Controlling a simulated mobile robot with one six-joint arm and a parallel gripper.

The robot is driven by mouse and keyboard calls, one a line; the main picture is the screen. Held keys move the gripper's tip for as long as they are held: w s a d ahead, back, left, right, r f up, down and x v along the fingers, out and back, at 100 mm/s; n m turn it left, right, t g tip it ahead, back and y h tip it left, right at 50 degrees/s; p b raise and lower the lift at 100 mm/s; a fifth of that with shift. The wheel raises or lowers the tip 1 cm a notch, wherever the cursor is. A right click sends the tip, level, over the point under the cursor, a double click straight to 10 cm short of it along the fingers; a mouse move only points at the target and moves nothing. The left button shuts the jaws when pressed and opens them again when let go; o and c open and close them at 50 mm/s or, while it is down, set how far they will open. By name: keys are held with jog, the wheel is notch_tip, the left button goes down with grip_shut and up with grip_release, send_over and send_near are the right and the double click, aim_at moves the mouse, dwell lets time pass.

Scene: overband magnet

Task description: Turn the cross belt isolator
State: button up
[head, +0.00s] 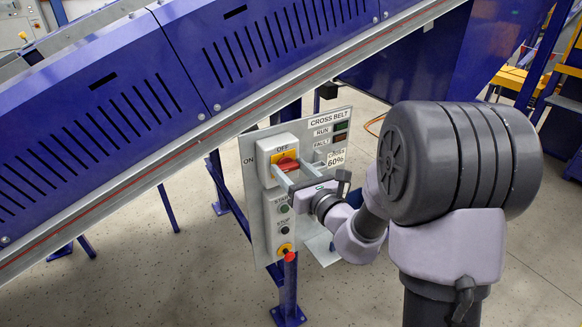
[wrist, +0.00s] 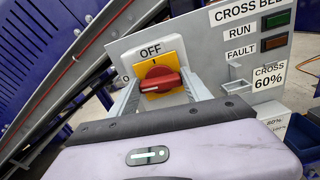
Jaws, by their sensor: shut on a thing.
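The cross belt isolator is a red rotary handle (wrist: 160,83) on a yellow plate (wrist: 174,57), below an OFF label. It also shows in the head view as a red handle (head: 287,164) on a pale box near the top of the grey CROSS BELT panel (head: 256,222). In the wrist view the handle lies nearly level, tilted slightly up to the right. My gripper (wrist: 160,90) has a finger on each side of the handle and is shut on it. The fingers partly cover the plate's surroundings, including most of the ON label.
RUN (wrist: 278,18) and FAULT (wrist: 273,42) lamps and a 60% label are right of the isolator. Start and stop buttons (head: 284,230) and a red knob (head: 289,256) sit below. Open floor (head: 130,270) lies left.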

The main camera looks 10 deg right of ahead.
jog(key=m+p, duration=0.4)
jog(key=shift+r, duration=0.15)
jog(key=m+p, duration=0.4)
jog(key=shift+d+m, duration=0.1)
jog(key=shift+m, duration=0.3)
jog(key=m+p, duration=0.4)
jog(key=shift+p, duration=0.3)
jog(key=shift+f+m+p, duration=0.15)
jog(key=shift+m+p, duration=0.5)
jog(key=shift+m, duration=0.25)
jog(key=shift+f+m+p, duration=0.15)
jog(key=shift+m+p, duration=0.5)
jog(key=shift+m, duration=0.25)
jog(key=o, duration=1.4)
jog(key=shift+c, duration=0.2)
jog(key=shift+d, duration=0.1)
